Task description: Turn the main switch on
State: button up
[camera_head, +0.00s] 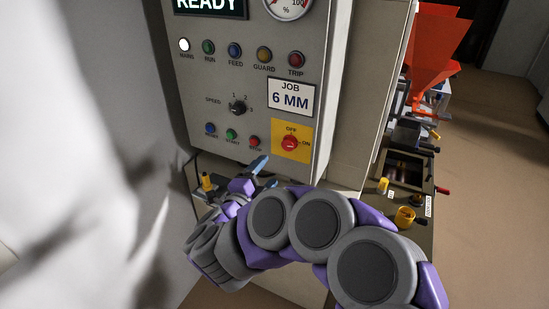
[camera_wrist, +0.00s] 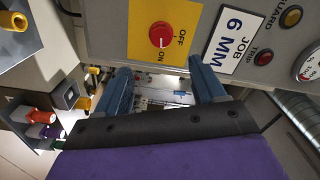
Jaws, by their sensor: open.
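The main switch is a red rotary knob (camera_head: 290,143) on a yellow plate (camera_head: 305,130) at the lower right of the grey control panel. The plate is marked OFF at its top and ON at its right. I cannot tell clearly which mark the knob points to. In the wrist view the knob (camera_wrist: 162,35) shows just beyond my fingertips, between their lines. My gripper (camera_head: 263,174) is open and empty, below and left of the switch, apart from it. Its two blue fingers (camera_wrist: 159,70) also show in the wrist view.
The panel's display (camera_head: 208,4) reads READY and the MAINS lamp (camera_head: 184,45) glows white. A speed selector (camera_head: 238,107), small buttons and a JOB 6 MM card (camera_head: 290,97) surround the switch. An orange hopper (camera_head: 435,45) and a bench with yellow parts stand at right.

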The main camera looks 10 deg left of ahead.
jog(key=v, duration=0.5)
dwell(0.4)
